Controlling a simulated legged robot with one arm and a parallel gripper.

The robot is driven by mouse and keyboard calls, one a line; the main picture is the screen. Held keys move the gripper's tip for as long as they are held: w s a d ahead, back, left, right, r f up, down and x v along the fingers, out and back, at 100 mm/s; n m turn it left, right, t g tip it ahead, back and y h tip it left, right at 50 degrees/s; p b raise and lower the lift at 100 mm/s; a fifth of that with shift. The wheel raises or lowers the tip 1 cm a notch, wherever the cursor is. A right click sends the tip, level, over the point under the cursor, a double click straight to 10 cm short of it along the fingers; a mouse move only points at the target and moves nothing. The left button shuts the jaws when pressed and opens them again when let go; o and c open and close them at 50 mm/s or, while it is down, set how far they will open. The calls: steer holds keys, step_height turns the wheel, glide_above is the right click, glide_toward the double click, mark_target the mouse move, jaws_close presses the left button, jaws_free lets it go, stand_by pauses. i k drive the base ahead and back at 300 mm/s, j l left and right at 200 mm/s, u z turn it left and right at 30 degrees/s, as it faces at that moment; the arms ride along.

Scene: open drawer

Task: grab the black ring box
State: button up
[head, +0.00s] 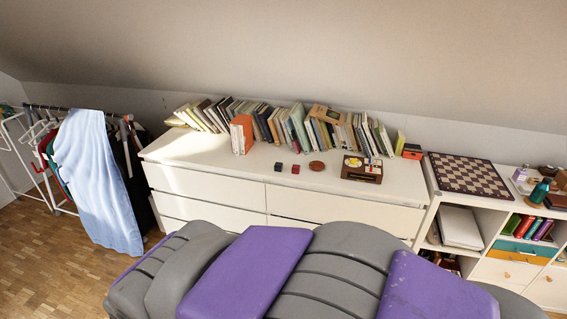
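The black ring box (278,166) is a small dark cube on top of the white dresser (215,157), near its front edge and left of the middle. A small dark red box (295,169) sits just to its right, with a narrow gap between them. Nothing covers the black box from this side. My gripper does not show in the head view. My own grey and purple body fills the bottom of the picture, in front of the dresser.
A row of books (290,122) lines the dresser's back, with an orange book (241,134) standing forward. A round brown object (317,166) and a brown wooden box (362,169) lie to the right. A chessboard (468,176) tops the right shelf. A clothes rack stands left.

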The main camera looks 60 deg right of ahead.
mark_target(278, 167)
steer(key=z, duration=1.95)
